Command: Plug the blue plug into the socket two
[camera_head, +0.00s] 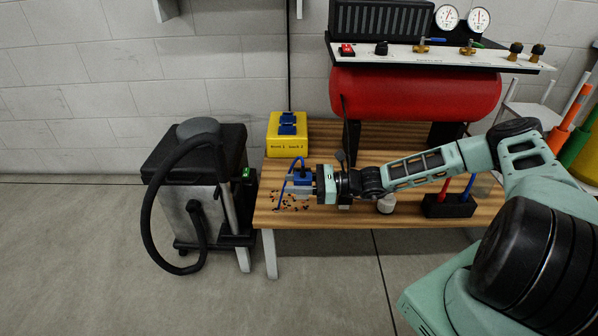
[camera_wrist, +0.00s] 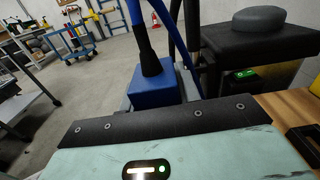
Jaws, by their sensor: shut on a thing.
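The blue plug (camera_head: 303,177) is between the fingers of my gripper (camera_head: 301,187), which is shut on it, above the left part of the wooden workbench. In the wrist view the blue plug (camera_wrist: 160,90) shows as a blue block with a black neck and a blue cable rising from its top. The fingertips are mostly hidden there. The yellow socket box (camera_head: 273,149) stands on the bench behind my gripper, apart from the plug. It has blue sockets on top and small labels on its front, too small to read surely.
Small dark bits (camera_head: 292,203) lie on the workbench (camera_head: 340,213) under my gripper. A red compressor tank (camera_head: 415,94) stands at the back. A white-grey cup-like item (camera_head: 386,204) and a black holder (camera_head: 449,206) are under my arm. A black vacuum machine (camera_head: 195,160) stands left of the bench.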

